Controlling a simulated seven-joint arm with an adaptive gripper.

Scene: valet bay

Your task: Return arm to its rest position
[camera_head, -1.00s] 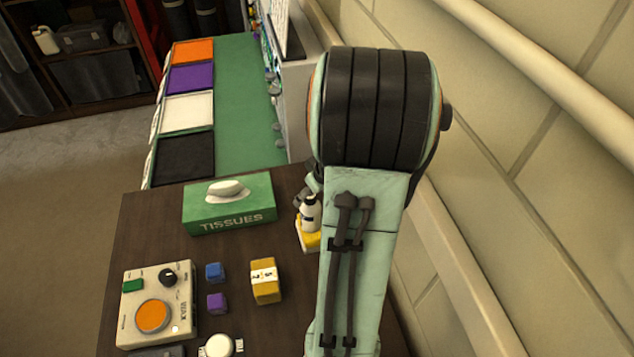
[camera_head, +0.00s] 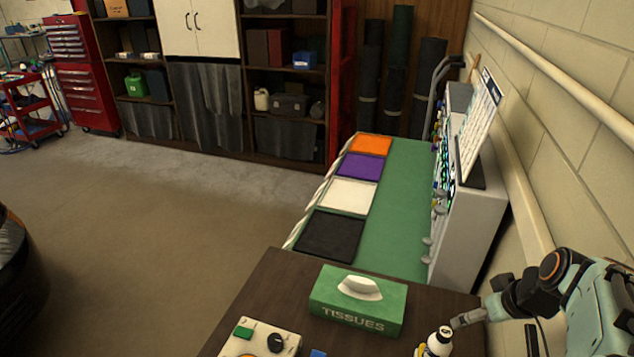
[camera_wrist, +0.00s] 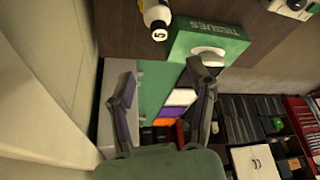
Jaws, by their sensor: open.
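My gripper (camera_head: 468,320) is at the lower right of the head view, beside a small white and yellow bottle (camera_head: 438,342) on the dark brown table (camera_head: 270,290). In the wrist view my gripper (camera_wrist: 160,105) has its two fingers spread apart with nothing between them. The bottle (camera_wrist: 156,17) shows there at the top, apart from the fingers. My arm is folded close to the wall at the right edge of the head view.
A green tissue box (camera_head: 350,312) stands left of my gripper. A beige control box (camera_head: 262,338) is at the bottom edge. Behind lies a green counter (camera_head: 400,205) with coloured squares and a grey cabinet (camera_head: 470,230). The block wall (camera_head: 580,130) is close on the right. Open floor (camera_head: 180,235) lies left.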

